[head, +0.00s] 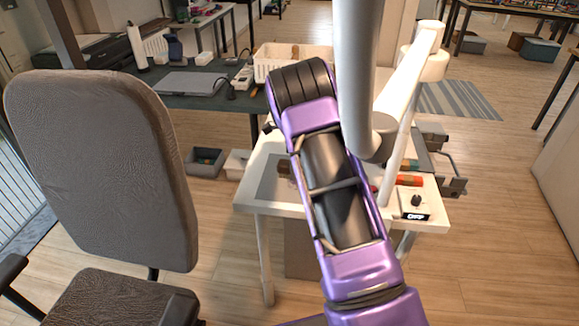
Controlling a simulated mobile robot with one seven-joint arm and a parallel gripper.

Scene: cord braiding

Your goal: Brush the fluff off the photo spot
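A white table (245,200) stands in front of me. A grey mat (268,185) lies on its left part; it may be the photo spot, but I cannot tell for sure. A small brown thing (284,168) sits on the mat, partly hidden by my purple arm; I cannot tell whether it is fluff or a brush. My arm crosses the middle of the view and hides much of the tabletop. My gripper's fingers do not show.
A grey office chair (105,165) stands close at left. A pale post (412,75) rises over the table's right side. Red rolls (408,180) and a small dial box (414,205) lie at right. A dark table (200,98) with a white basket (290,58) stands behind.

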